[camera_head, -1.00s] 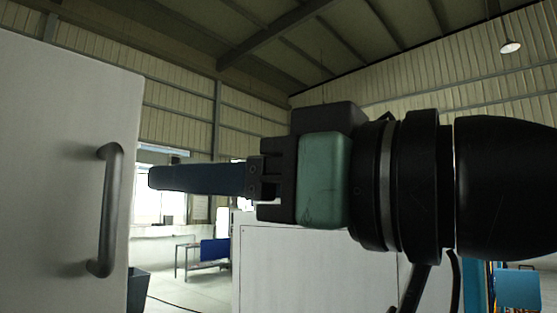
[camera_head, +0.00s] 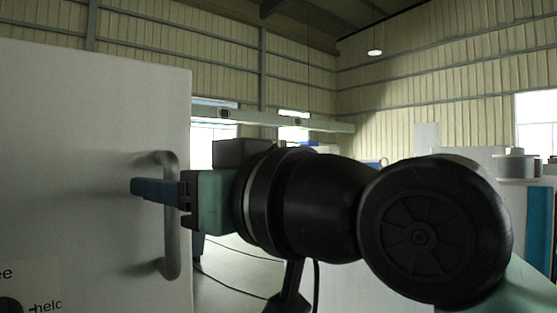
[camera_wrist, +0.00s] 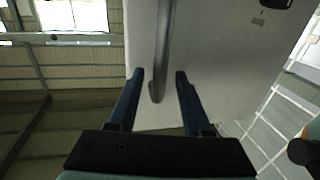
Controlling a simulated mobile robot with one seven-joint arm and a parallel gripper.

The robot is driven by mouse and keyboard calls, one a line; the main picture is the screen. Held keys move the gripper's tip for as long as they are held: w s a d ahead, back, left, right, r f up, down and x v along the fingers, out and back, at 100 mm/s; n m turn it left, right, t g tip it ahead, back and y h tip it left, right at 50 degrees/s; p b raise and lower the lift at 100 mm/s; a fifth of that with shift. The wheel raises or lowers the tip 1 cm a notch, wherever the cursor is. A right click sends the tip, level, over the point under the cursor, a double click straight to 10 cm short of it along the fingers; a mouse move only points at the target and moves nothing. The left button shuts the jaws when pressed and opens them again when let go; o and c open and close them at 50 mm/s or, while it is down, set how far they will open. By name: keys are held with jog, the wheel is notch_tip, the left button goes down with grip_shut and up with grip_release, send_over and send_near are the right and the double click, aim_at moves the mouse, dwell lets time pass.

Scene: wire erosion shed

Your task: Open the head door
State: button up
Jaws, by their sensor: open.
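The head door is a large white panel (camera_head: 80,130) filling the left of the head view. A grey bar handle (camera_head: 172,238) stands upright near its right edge. My gripper (camera_head: 138,188) points left at the handle, and a dark blue finger crosses in front of the bar's upper half. In the wrist view, the handle (camera_wrist: 163,45) runs down between the two spread fingers of my gripper (camera_wrist: 160,73), with a gap on each side. The fingers are open, one on either side of the bar. The white door (camera_wrist: 215,60) lies behind them. The far finger is hidden in the head view.
A label with partly cut-off text (camera_head: 35,285) is on the door's lower left. Dark cables (camera_head: 240,248) lie on the floor beyond the door's edge. A grey cylindrical part (camera_head: 517,165) sits on a ledge at the far right.

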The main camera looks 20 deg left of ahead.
jog(key=shift+w+a, duration=0.2)
jog(key=shift+a, duration=0.05)
grip_shut()
dwell(1.4)
